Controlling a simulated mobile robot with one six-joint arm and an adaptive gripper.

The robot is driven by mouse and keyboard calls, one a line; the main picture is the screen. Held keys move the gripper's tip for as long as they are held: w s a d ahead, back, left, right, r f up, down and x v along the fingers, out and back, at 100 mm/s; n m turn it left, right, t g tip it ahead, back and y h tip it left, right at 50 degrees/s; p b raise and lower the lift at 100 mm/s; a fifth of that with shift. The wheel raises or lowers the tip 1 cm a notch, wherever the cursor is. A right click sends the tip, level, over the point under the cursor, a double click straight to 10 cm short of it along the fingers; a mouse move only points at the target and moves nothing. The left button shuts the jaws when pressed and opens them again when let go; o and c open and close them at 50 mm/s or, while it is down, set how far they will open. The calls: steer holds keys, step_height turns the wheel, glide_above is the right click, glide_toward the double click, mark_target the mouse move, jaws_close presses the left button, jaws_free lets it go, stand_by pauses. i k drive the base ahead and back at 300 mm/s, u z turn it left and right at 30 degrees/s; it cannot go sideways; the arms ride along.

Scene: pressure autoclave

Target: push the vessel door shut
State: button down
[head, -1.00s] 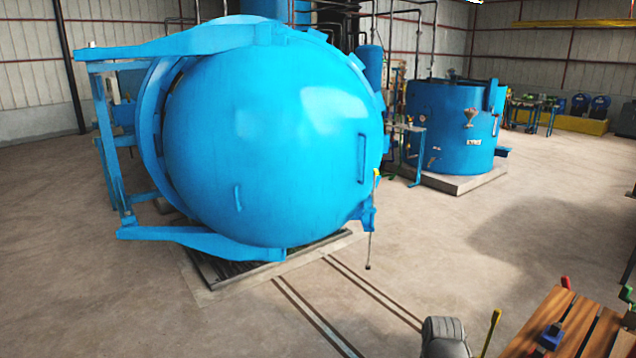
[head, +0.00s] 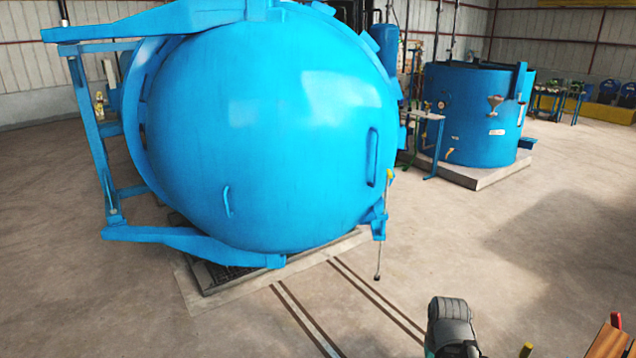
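The vessel door (head: 275,130) is a large domed blue disc that fills the left and middle of the head view. A blue hinge frame (head: 97,150) with upper and lower arms carries it at its left side. A long handle (head: 372,157) is on its right part and a smaller one (head: 227,201) is low on its left. The door covers the vessel's mouth from here; part of a blue ring with lugs shows behind its edge. I cannot tell whether a gap is left. My gripper is not in view; only a grey arm part of mine shows at the bottom.
A yellow-topped rod (head: 379,270) hangs at the door's lower right. Two dark floor rails (head: 305,320) run from the vessel base toward me. A second blue tank (head: 475,115) stands back right. A wooden-topped bench (head: 612,345) is at bottom right. The floor between is clear.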

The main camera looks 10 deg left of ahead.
mark_target(273, 127)
steer(key=i, duration=1.45)
steer(key=u, duration=1.4)
